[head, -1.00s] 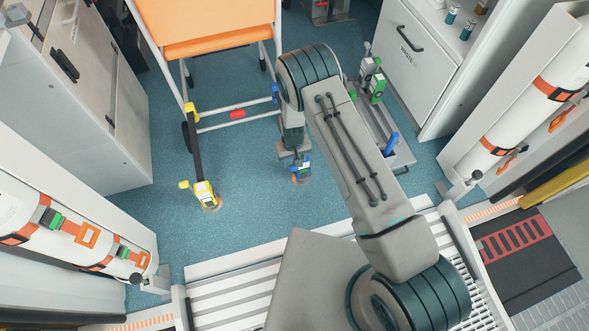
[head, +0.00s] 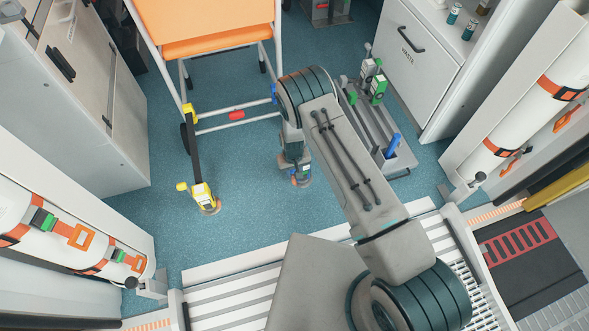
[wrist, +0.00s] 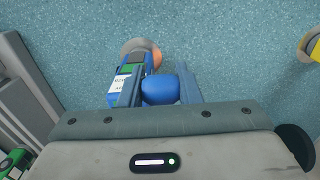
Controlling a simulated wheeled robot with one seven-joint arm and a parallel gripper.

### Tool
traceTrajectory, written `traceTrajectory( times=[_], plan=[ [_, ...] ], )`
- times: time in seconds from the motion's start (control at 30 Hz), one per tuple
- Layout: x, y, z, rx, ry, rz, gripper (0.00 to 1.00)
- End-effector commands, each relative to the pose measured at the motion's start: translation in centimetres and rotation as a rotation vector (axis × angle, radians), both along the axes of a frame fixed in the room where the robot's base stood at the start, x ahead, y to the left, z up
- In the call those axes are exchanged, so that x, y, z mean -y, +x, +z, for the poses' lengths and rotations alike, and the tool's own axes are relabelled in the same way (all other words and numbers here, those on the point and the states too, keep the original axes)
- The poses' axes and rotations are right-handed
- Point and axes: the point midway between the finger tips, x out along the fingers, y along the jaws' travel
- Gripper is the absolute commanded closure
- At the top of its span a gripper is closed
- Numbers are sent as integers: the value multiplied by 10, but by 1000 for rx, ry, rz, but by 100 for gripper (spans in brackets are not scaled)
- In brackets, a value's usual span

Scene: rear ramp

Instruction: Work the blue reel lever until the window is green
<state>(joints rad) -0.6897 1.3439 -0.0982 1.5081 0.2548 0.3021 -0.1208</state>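The blue reel (wrist: 151,58) sits on the floor in the wrist view, with a white label on its side and a round foot beyond it. A dark green patch, apparently its window, shows on its top, partly hidden by a finger. The rounded blue reel lever (wrist: 160,90) is between the two fingers of my gripper (wrist: 157,84), which look closed against its sides. In the head view my arm hides most of the blue reel (head: 302,172); a small blue part and its foot show below my gripper (head: 295,150).
A yellow reel (head: 203,195) stands left on the floor, strapped to the orange-seated wheelchair (head: 205,25). A grey rack (head: 397,160) with green and blue handles is on the right. White cabinets flank both sides. Blue floor between the reels is clear.

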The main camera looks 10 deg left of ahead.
Motion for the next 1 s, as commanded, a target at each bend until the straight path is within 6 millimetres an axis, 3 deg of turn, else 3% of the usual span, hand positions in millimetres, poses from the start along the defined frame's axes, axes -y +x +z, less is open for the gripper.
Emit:
traceTrajectory(
  times=[0.67,0.7,0.77,1.0],
  plan=[
    [10,-14,-12,-9,-7,-1,100],
    [10,-14,-12,-9,-7,-1,64],
    [10,-13,-11,-8,-6,-1,48],
    [8,-11,-10,-3,-3,-1,48]
  ],
)
